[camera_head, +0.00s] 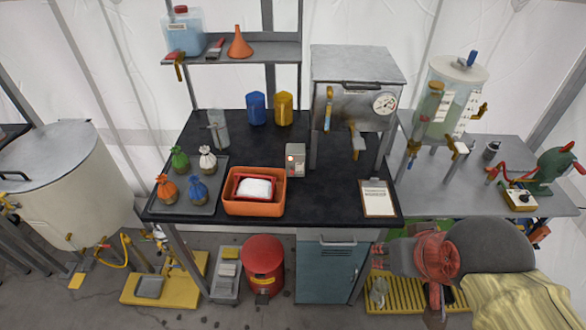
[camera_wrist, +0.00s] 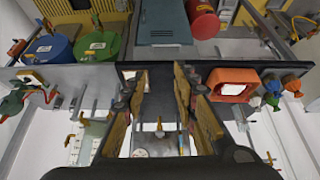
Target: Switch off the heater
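A small grey box (camera_head: 295,160) with a lit red-orange spot on its front stands on the black bench (camera_head: 335,218), right behind the orange tray. A larger metal cabinet (camera_head: 350,66) with a dial gauge (camera_head: 385,103) and yellow handles stands raised at the bench's back right. No label tells me which is the heater. In the wrist view, which is upside down, my gripper (camera_wrist: 160,84) is open and empty, its yellow-padded fingers apart. The gauge (camera_wrist: 140,152) shows between the fingers; I cannot make out the small box there.
The orange tray (camera_head: 253,207) and several tied bags (camera_head: 198,190) occupy the bench's left. A clipboard (camera_head: 377,198) lies at its right front. Blue and yellow cups (camera_head: 270,109) stand behind. A shelf (camera_head: 240,52) overhangs the back. The bench's middle front is bare.

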